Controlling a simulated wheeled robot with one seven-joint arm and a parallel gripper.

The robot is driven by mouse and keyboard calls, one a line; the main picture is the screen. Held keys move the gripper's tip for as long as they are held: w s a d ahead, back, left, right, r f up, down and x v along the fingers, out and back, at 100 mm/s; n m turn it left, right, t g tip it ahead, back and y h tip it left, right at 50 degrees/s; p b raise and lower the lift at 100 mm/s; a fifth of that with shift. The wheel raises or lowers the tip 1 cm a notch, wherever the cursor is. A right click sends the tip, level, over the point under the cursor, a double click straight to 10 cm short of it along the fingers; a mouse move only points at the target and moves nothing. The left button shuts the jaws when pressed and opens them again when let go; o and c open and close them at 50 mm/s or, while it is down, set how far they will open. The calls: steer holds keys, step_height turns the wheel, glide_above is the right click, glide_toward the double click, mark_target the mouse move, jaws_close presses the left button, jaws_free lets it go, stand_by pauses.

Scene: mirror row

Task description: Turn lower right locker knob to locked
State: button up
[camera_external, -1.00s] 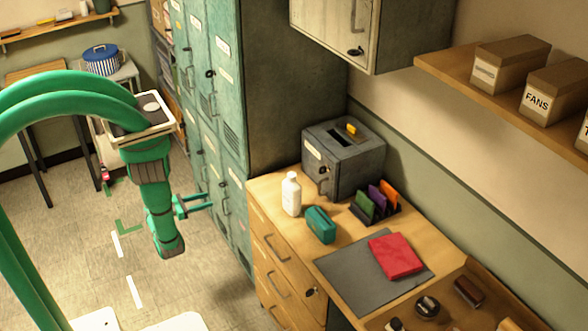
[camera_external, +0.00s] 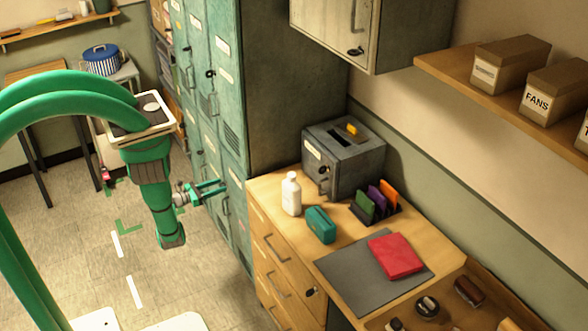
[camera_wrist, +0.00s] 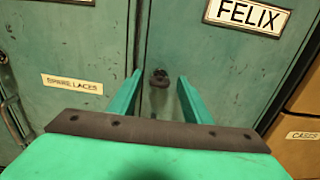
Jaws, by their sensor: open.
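The teal lockers (camera_external: 210,110) stand left of the wooden desk in the external view. In the wrist view, a dark locker knob (camera_wrist: 159,78) sits on a green door below a label reading FELIX (camera_wrist: 247,15). My gripper (camera_wrist: 155,85) is open, with one green finger on each side of the knob in the picture. I cannot tell whether the fingertips touch the door. In the external view my gripper (camera_external: 222,186) reaches right to the lower locker doors, and the knob there is not clear.
A door at left carries a SPARE LACES label (camera_wrist: 72,84) and a handle (camera_wrist: 12,115). A wooden drawer front marked CASES (camera_wrist: 300,135) is at right. The desk (camera_external: 265,188) holds a white bottle (camera_external: 291,195) and a grey box (camera_external: 345,165).

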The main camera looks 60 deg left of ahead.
steer(key=shift+w, duration=0.25)
steer(key=c, duration=1.1)
